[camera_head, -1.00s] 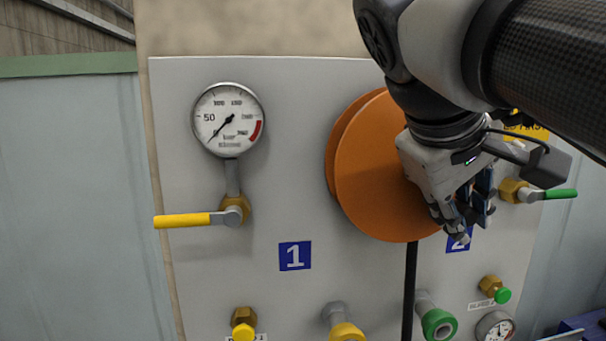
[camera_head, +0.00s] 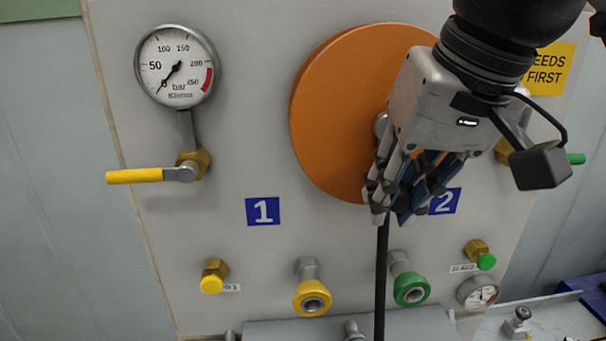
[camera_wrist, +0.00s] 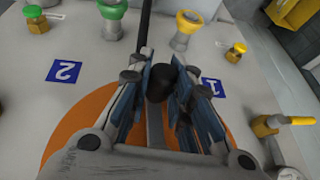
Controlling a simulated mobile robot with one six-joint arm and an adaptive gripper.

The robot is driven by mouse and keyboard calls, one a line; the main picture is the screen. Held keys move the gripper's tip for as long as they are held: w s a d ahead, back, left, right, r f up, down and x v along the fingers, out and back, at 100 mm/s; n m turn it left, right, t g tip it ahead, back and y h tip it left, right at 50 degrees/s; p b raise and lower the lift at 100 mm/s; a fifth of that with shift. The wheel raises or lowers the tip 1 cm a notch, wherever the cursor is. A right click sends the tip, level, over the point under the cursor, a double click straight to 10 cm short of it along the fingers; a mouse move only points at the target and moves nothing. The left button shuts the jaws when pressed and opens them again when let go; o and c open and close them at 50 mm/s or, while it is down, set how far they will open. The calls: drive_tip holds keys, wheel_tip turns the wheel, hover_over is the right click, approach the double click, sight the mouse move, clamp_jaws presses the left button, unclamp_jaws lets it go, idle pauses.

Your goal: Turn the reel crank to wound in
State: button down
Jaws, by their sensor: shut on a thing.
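The orange reel disc (camera_head: 338,110) is mounted on the grey panel, and a black hose (camera_head: 381,265) hangs down from it. My gripper (camera_head: 388,208) is in front of the lower right of the disc, fingers pointing down. In the wrist view the orange disc (camera_wrist: 85,122) lies behind the fingers. There my gripper (camera_wrist: 161,75) is shut on a dark rounded crank knob (camera_wrist: 160,83) between the blue pads. In the head view the knob is hidden behind the fingers, and most of the crank arm is covered.
A pressure gauge (camera_head: 175,66) and a yellow-handled valve (camera_head: 137,176) are left of the reel. Yellow (camera_head: 312,298) and green (camera_head: 411,289) couplings stick out below. A green-handled valve (camera_head: 576,158) is right of my gripper. The panel around the number 1 sign (camera_head: 263,211) is clear.

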drive_tip(key=shift+a+r, duration=0.1)
drive_tip(key=shift+a, duration=0.1)
idle(0.4)
drive_tip(key=c, duration=1.4)
unclamp_jaws()
drive_tip(key=v, duration=1.2)
drive_tip(key=shift+d, duration=0.2)
